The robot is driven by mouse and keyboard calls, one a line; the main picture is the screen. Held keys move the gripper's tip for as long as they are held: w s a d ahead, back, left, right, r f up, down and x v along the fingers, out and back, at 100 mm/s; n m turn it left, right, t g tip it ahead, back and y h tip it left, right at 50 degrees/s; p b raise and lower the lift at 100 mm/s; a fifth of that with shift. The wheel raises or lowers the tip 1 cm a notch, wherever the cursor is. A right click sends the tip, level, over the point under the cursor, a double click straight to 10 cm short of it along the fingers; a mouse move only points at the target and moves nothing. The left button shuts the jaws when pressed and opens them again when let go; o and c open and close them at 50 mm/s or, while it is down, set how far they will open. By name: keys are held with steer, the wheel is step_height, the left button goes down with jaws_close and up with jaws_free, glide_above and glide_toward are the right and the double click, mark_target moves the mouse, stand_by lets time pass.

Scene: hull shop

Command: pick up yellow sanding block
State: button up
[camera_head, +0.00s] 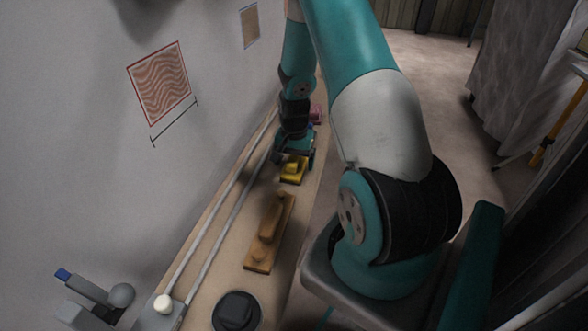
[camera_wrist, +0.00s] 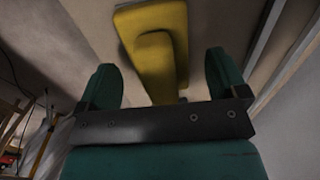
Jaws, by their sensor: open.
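The yellow sanding block (camera_head: 293,170) lies on the long narrow bench, just past a wooden tool. It also shows in the wrist view (camera_wrist: 163,65), at the top middle, ahead of my gripper and between the lines of its two fingers. My gripper (camera_wrist: 165,80) is open, with a teal finger on each side and nothing held. In the head view my gripper (camera_head: 296,153) is just behind and above the block and hides part of what lies beyond it. I cannot tell whether the fingers touch the block.
A wooden tool (camera_head: 269,236) lies on the bench (camera_head: 225,255) nearer me, with a dark round object (camera_head: 236,312) in front. A pink object (camera_head: 316,113) is beyond my gripper. Two pale rails (camera_head: 222,206) run along the wall side. Open floor (camera_head: 440,90) lies right.

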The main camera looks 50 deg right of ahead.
mark_target(294, 158)
steer(key=shift+f, duration=0.6)
steer(key=c, duration=1)
steer(key=shift+r, duration=0.15)
steer(key=shift+c, duration=0.2)
step_height(294, 158, up, 20)
steer(key=p, duration=0.3)
